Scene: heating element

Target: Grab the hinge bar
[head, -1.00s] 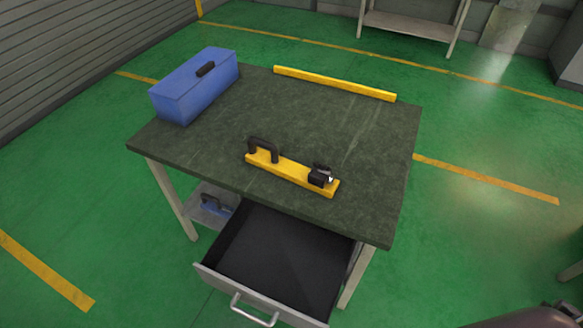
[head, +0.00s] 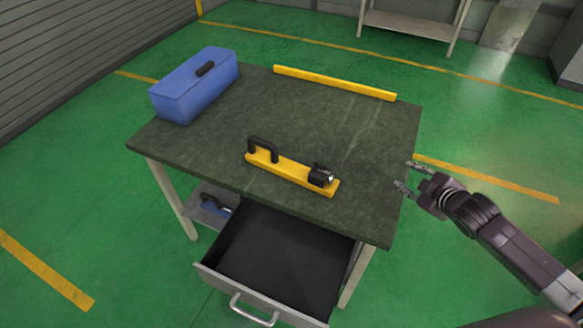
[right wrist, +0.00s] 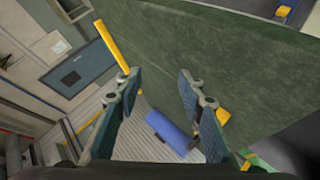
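A yellow bar with a black handle at its left end and a dark metal fitting at its right end (head: 285,170) lies near the front of the dark green table (head: 330,125); it looks like the hinge bar. A plain yellow bar (head: 335,83) lies along the back edge; it also shows in the right wrist view (right wrist: 112,45). My right gripper (head: 407,176) is open and empty by the table's right edge, to the right of the bar with the handle. Its spread fingers show in the right wrist view (right wrist: 160,78). My left gripper is not in view.
A blue toolbox (head: 190,88) stands at the table's back left corner. An open empty drawer (head: 275,262) juts out at the front. A blue-handled thing (head: 214,207) lies on the shelf below. The tabletop between the bars is clear.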

